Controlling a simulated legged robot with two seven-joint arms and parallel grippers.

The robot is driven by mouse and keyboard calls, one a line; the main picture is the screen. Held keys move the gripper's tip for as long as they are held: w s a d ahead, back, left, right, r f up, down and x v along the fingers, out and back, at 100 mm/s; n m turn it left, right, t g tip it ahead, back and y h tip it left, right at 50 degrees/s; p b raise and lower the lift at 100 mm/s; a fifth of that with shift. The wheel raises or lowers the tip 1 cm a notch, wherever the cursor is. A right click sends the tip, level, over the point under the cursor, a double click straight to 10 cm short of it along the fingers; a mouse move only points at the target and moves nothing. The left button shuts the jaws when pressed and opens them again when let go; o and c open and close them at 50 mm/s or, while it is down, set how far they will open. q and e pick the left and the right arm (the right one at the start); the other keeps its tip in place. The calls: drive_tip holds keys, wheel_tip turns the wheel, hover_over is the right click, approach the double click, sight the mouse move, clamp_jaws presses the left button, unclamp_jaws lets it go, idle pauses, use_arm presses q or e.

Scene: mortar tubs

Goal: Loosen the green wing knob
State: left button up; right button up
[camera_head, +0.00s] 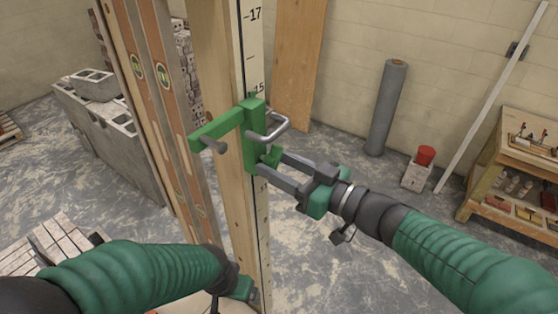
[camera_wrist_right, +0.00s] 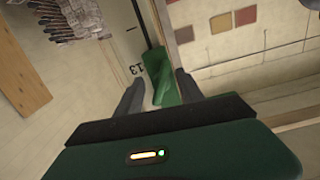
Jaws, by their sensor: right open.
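The green wing knob (camera_head: 271,156) sits low on the right side of a green clamp bracket (camera_head: 254,130) on an upright wooden post with a number scale. In the right wrist view the knob (camera_wrist_right: 168,88) shows between the two dark fingers. My right gripper (camera_head: 273,165) is open, its fingers on either side of the knob; I cannot tell whether they touch it. It also shows in the right wrist view (camera_wrist_right: 160,80). My left gripper (camera_head: 240,288) is low by the post, its fingers mostly hidden.
A metal handle (camera_head: 268,127) sticks out of the bracket just above the right gripper. Spirit levels (camera_head: 163,75) stand left of the post. Concrete blocks (camera_head: 95,84), a grey roll (camera_head: 387,105) and a wooden shelf (camera_head: 520,165) stand farther back. The floor to the right is mostly clear.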

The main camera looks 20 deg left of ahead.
drive_tip(key=shift+d, duration=0.1)
drive_tip(key=shift+c, duration=0.5)
drive_tip(key=shift+c, duration=1.3)
drive_tip(key=shift+s, duration=0.1)
clamp_jaws()
drive_tip(key=shift+d+n+b, duration=0.1)
drive_tip(key=shift+n+b, duration=2.95)
drive_tip(key=shift+n, duration=0.25)
